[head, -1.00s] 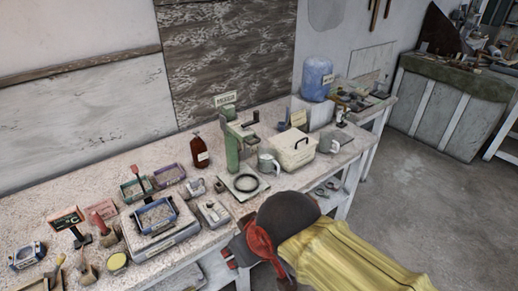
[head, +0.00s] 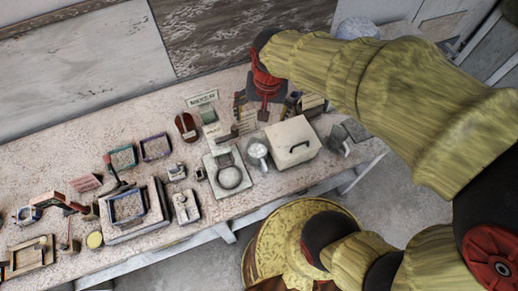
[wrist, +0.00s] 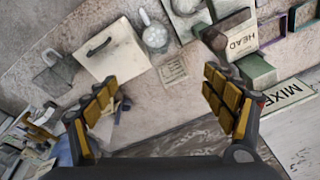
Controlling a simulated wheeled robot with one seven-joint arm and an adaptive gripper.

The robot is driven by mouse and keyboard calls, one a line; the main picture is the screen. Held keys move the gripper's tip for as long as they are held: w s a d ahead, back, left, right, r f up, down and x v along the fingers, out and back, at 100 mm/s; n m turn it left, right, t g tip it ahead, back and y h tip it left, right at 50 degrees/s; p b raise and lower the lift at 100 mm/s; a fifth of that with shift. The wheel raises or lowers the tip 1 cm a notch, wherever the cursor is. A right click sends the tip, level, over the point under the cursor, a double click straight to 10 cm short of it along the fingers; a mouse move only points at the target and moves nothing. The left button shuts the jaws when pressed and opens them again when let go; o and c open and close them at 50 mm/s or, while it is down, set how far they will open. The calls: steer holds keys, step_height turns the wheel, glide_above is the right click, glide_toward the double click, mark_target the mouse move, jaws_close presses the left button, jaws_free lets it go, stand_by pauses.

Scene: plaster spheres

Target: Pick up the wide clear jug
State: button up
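A round, clear-looking jug (head: 257,151) with a handle stands on the bench between the mixer and a cream lidded box. It shows from above in the wrist view (wrist: 155,37), beyond my fingers. A second, greyer jug (head: 340,139) stands on the other side of the box and shows at the left in the wrist view (wrist: 56,76). I cannot tell for sure which is the wide clear one. My gripper (wrist: 158,106) is open and empty, above the back of the bench. In the head view my gripper (head: 265,108) is partly hidden by its own wrist.
The cream box (head: 291,143) with a dark handle stands between the jugs. The green mixer (wrist: 236,40) and its MIXER sign (wrist: 287,91) are close to my right finger in the wrist view. A small paper label (wrist: 173,71) lies near the round jug. Trays crowd the left bench.

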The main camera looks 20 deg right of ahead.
steer(key=w+f+m+g+p, duration=0.1)
steer(key=w+f+m+g, duration=0.15)
steer(key=f, duration=0.95)
steer(key=m, duration=0.1)
glide_above(260, 158)
steer(key=w, duration=0.4)
step_height(260, 158, down, 10)
steer(key=shift+s+f+b, duration=0.2)
steer(key=shift+f+b, duration=0.25)
steer(key=shift+f, duration=2.55)
steer(key=shift+c, duration=0.3)
steer(key=c, duration=1.7)
